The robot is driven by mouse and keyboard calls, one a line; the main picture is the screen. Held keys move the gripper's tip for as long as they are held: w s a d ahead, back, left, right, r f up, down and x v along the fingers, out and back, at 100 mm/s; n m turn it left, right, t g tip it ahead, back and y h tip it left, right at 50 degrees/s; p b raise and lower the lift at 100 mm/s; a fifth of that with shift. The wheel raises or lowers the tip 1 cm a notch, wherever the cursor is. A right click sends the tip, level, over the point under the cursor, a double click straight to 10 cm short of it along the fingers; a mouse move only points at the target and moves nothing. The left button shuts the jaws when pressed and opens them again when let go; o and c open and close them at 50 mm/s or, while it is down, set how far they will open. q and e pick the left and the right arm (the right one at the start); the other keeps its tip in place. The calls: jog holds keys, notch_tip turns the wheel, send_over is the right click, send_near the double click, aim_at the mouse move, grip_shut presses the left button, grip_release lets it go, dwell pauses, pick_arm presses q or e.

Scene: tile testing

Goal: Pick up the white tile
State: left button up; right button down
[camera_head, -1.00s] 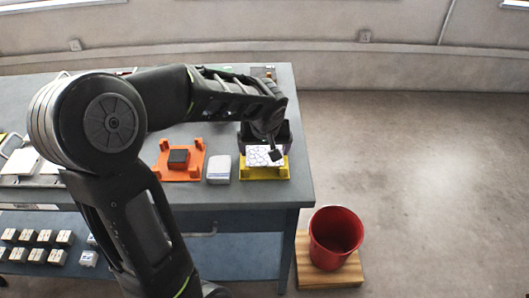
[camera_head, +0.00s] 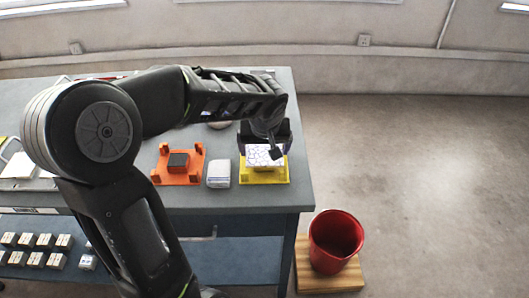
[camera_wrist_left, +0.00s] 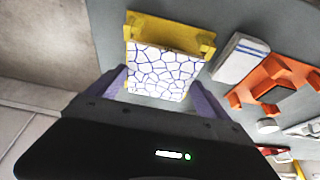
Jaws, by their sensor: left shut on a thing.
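The white tile (camera_head: 264,156) has a blue crack-like pattern on its face. It is at the yellow fixture (camera_head: 270,178) near the table's right end. My left gripper (camera_head: 265,146) is shut on the tile, with its dark purple fingers at the tile's far part. In the left wrist view the tile (camera_wrist_left: 165,70) lies between the two purple fingers (camera_wrist_left: 158,90), and the yellow fixture (camera_wrist_left: 168,32) shows behind it. I cannot tell whether the tile is clear of the fixture. My right gripper is not in view.
A white-grey block (camera_head: 218,174) stands left of the yellow fixture. An orange fixture (camera_head: 178,177) holds a dark block (camera_head: 178,162). A red bin (camera_head: 335,241) stands on a wooden board (camera_head: 330,275) on the floor. Several small blocks lie on the lower shelf (camera_head: 236,256).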

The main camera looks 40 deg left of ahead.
aim_at(265, 154)
pick_arm(q)
notch_tip(265, 154, up, 8)
jog(key=shift+r, duration=0.25)
dwell(0.5)
jog(key=w+d+f+m+h, duration=0.1)
jog(key=w+d+f+m, duration=0.1)
jog(key=d, duration=0.6)
jog(key=w+d+f+m+t+h, duration=0.1)
jog(key=w+d+f+m, duration=0.2)
jog(key=d+f+m, duration=0.2)
jog(key=d+f, duration=0.1)
jog(key=d, duration=0.2)
jog(key=shift+d+f+h, duration=0.3)
jog(key=shift+d, duration=0.05)
jog(key=shift+w, duration=0.1)
